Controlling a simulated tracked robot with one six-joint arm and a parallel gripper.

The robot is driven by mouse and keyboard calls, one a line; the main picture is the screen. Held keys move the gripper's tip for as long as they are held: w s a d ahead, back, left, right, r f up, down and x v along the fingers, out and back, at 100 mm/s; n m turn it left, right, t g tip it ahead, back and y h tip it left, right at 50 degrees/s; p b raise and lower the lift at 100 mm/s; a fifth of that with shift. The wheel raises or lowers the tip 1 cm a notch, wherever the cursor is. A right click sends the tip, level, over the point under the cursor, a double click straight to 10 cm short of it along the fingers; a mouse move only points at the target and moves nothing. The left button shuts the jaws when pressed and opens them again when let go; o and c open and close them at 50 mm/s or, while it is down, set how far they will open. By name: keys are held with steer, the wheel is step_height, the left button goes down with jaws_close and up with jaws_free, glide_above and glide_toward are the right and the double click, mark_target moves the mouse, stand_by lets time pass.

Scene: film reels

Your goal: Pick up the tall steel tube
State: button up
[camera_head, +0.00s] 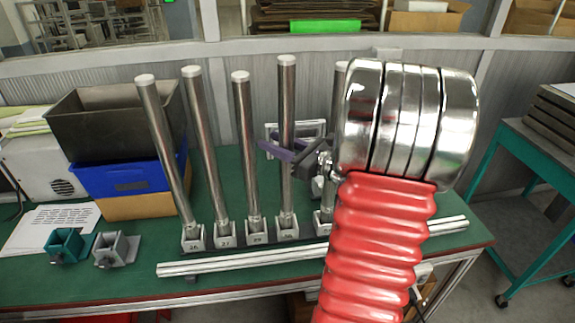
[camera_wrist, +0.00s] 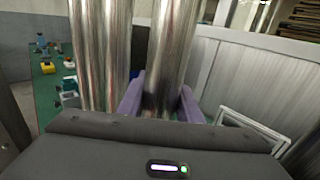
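Several tall steel tubes stand upright in a row of small numbered holders on the green table. My gripper (camera_head: 283,149) is at the fourth tube from the left (camera_head: 287,100), a little below its mid-height. In the wrist view, the purple fingers of my gripper (camera_wrist: 163,98) lie on either side of this tube (camera_wrist: 168,50). I cannot tell whether they press on it or leave small gaps. The tube stands in its holder (camera_head: 287,230). A neighbouring tube (camera_wrist: 102,50) is close on the left. My arm partly hides the rightmost tube (camera_head: 340,75).
A long metal rail (camera_head: 245,260) lies along the table's front. A blue bin (camera_head: 128,178) with a dark grey bin (camera_head: 115,110) on it stands at left. Small clamps (camera_head: 115,250) sit at front left. A teal cart (camera_head: 530,150) stands at right.

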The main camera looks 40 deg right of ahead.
jaws_close()
stand_by(0.4)
steer(key=shift+r, duration=0.1)
step_height(320, 180, up, 28)
stand_by(0.8)
stand_by(0.9)
